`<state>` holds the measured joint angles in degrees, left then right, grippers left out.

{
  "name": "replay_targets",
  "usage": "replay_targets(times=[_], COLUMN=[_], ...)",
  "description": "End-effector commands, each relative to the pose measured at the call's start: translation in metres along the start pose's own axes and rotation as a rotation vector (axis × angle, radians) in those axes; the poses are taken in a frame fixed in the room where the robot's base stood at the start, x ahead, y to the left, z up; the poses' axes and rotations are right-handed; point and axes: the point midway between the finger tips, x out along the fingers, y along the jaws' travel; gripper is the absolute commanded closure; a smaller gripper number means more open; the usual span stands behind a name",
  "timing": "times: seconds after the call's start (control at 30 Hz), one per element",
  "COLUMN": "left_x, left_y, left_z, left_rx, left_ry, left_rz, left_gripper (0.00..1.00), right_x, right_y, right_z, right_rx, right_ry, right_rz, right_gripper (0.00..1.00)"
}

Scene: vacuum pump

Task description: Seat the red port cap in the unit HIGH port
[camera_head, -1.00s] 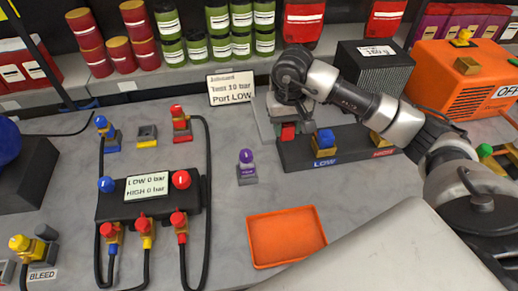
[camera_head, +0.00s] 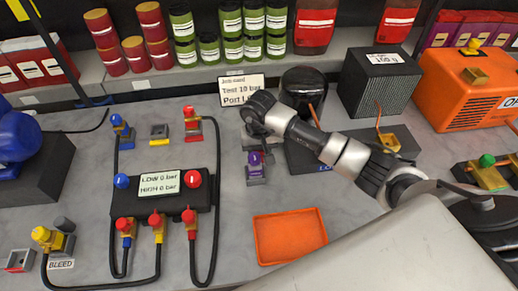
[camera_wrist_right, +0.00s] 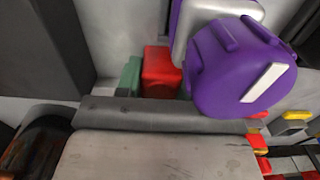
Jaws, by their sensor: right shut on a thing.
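My right gripper (camera_head: 258,143) is just behind the purple-capped fitting (camera_head: 255,160), left of the unit's dark base (camera_head: 299,156). In the right wrist view the gripper is shut on a small red block, which looks like the red port cap (camera_wrist_right: 160,70). The cap is hidden in the head view. The purple knob (camera_wrist_right: 240,68) is very close to the held cap in the wrist view; I cannot tell whether they touch. A brass fitting (camera_head: 391,141), at the HIGH end of the unit, shows behind my arm. My left gripper is not in view.
A gauge manifold (camera_head: 160,185) with black hoses stands on the left. An orange tray (camera_head: 291,237) lies in front, empty. A sign (camera_head: 241,90), a black box (camera_head: 378,82) and an orange machine (camera_head: 468,90) stand behind. Bench between manifold and tray is clear.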

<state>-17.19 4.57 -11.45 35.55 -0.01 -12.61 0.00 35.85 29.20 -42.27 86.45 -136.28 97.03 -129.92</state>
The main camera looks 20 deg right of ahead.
Motion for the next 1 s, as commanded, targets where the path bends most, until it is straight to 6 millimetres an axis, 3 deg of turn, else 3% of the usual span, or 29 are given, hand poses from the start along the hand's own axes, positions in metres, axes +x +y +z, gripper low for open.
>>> replay_targets(times=[0.23,0.27,0.4,0.8,1.0], left_x=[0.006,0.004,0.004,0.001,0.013], left_y=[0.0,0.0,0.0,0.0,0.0], left_z=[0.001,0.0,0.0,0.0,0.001], left_rx=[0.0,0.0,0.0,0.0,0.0], left_ry=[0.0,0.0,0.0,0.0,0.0], left_rz=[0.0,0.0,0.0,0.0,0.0], left_gripper=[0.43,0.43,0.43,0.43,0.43], right_x=[0.004,0.003,0.002,-0.004,-0.04], right_y=[0.0,0.0,0.0,0.0,0.001], right_z=[0.0,0.0,0.0,-0.001,-0.002], right_rx=[0.0,0.0,0.0,0.0,-0.002], right_ry=[0.001,0.001,0.0,0.002,0.008], right_rz=[0.0,0.0,0.0,0.0,0.0], right_gripper=[0.86,0.59,0.38,0.37,0.37])
